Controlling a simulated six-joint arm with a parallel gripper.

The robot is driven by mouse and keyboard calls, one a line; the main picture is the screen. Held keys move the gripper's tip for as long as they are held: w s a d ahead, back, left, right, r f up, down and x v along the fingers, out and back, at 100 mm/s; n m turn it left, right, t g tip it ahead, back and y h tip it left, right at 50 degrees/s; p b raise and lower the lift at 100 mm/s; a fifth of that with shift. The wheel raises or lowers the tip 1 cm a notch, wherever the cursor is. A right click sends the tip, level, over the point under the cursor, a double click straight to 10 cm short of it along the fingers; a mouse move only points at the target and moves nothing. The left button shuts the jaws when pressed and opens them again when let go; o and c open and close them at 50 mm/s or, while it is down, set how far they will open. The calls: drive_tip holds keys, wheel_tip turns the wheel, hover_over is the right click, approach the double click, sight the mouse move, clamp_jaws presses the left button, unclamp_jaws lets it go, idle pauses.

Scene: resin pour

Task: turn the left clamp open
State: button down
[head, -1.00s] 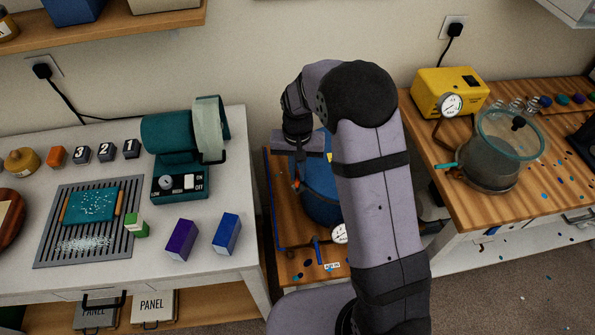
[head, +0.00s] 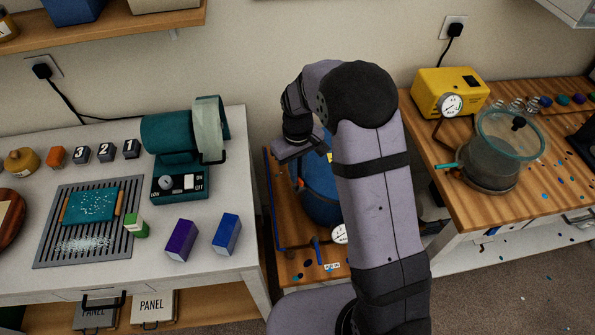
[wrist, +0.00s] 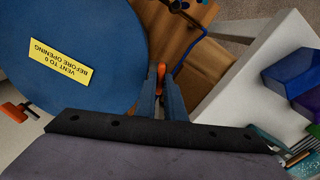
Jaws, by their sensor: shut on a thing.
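The blue pot (head: 318,195) stands on a low wooden bench, partly hidden by my arm. In the wrist view its round blue lid (wrist: 75,60) fills the left side, with a yellow label reading "VENT TO 0 BEFORE OPENING". My gripper (wrist: 160,92) is shut on the orange left clamp (wrist: 160,72) at the lid's edge. The clamp also shows as a small orange spot in the head view (head: 299,183). A second orange clamp (wrist: 18,111) sits on the opposite side of the lid, free of my gripper.
The white table (head: 225,275) with purple and blue boxes stands close to the left of the pot. A round gauge (head: 340,233) and blue pipe lie in front. A wooden counter with a yellow pump (head: 447,92) and clear chamber (head: 497,160) stands right.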

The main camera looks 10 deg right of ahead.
idle(0.4)
drive_tip(key=c, duration=1.8)
unclamp_jaws()
drive_tip(key=shift+c, duration=0.2)
drive_tip(key=shift+r, duration=0.1)
drive_tip(key=shift+r+b, duration=1.1)
drive_tip(key=shift+r, duration=2.5)
